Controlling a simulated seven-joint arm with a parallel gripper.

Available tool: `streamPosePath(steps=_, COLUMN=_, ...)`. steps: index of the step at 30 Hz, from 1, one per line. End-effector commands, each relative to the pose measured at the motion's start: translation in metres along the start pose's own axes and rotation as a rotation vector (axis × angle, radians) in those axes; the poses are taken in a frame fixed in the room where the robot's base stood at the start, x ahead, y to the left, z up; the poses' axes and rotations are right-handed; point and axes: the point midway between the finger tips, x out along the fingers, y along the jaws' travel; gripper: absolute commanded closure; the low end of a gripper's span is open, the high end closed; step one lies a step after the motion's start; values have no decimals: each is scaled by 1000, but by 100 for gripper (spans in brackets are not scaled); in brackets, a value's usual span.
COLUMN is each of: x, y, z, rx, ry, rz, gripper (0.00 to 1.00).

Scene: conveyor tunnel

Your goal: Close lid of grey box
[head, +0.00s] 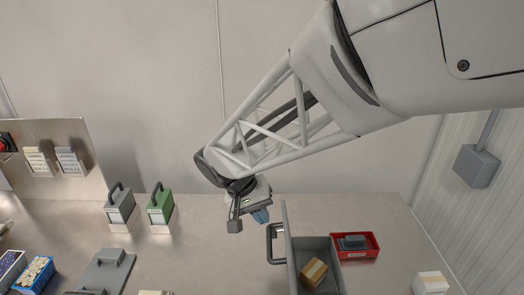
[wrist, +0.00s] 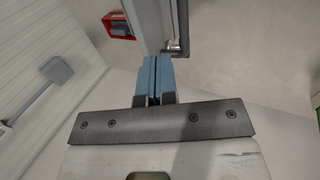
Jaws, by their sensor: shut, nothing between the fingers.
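The grey box (head: 312,242) stands at the lower middle of the head view with a brown carton (head: 313,272) inside it. Its lid (head: 289,248) stands up, seen nearly edge-on at the box's left side, with a dark handle (head: 271,244) pointing left. My gripper (head: 261,216) is shut and empty, just left of the lid's upper end. In the wrist view its blue fingers (wrist: 154,79) are together, close to the lid (wrist: 150,25); the handle (wrist: 181,45) shows to their right. I cannot tell whether the fingers touch the lid.
A red bin (head: 368,252) with a grey item is right of the box. A white carton (head: 431,283) is at the lower right. A grey handled block (head: 119,208) and a green one (head: 160,207) stand left. Table between the green block and lid is mostly clear.

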Motion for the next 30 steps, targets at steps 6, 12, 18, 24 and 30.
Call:
streamPosePath(steps=6, x=24, y=0, z=0, rx=1, ry=-2, rz=1, gripper=100)
streamPosePath(steps=12, x=52, y=0, z=0, rx=1, ry=-3, rz=1, gripper=100)
streamPosePath(steps=18, x=76, y=0, z=0, rx=0, ry=-2, rz=0, gripper=100)
streamPosePath(steps=24, x=88, y=0, z=0, rx=0, ry=-1, rz=0, gripper=100)
streamPosePath(steps=30, x=91, y=0, z=0, rx=0, ry=0, rz=0, gripper=100)
